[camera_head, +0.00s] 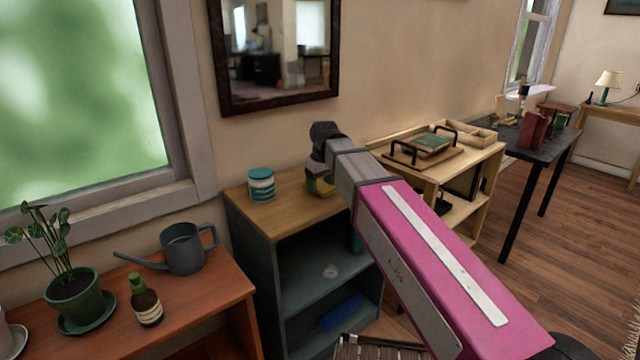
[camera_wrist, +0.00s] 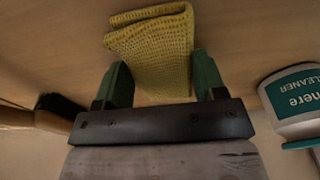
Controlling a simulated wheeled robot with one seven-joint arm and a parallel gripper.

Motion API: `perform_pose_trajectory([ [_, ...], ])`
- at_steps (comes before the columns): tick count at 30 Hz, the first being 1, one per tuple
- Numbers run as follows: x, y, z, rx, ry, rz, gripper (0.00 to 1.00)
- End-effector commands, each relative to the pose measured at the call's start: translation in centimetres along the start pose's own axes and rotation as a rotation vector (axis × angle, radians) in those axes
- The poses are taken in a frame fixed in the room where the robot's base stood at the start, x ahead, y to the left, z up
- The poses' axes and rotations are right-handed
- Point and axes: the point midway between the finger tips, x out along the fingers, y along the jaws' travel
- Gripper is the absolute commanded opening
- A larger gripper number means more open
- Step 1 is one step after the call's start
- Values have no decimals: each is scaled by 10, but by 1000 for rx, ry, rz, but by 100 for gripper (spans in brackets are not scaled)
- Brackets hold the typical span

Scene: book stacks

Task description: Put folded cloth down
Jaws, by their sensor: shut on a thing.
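The folded cloth (camera_wrist: 150,42) is yellow with a waffle weave. It sits between the two green fingers of my gripper (camera_wrist: 162,76) in the wrist view, and the gripper is shut on it. In the head view my gripper (camera_head: 322,168) is over the wooden top of the dark blue-grey shelf unit (camera_head: 290,200), near its back right.
A white and teal cleaner tub (camera_head: 261,186) stands left of the cloth; it also shows in the wrist view (camera_wrist: 296,100). A dark-ended object (camera_wrist: 58,106) is on the other side. A watering can (camera_head: 183,250) is on the lower table. A light wood shelf (camera_head: 480,160) stands right.

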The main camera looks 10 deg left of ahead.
Motion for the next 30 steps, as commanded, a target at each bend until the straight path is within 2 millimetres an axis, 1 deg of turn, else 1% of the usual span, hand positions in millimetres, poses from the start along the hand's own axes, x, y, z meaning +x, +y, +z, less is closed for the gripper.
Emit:
perform_pose_trajectory([
  [5,3,0,0,0,0,0,39],
  [6,2,0,0,0,0,0,77],
  [7,2,0,0,0,0,0,87],
  [8,2,0,0,0,0,0,90],
  [16,2,0,0,0,0,0,90],
  [20,-5,0,0,0,1,0,90],
  [25,-26,0,0,0,2,1,90],
  [30,-54,0,-1,0,2,1,90],
])
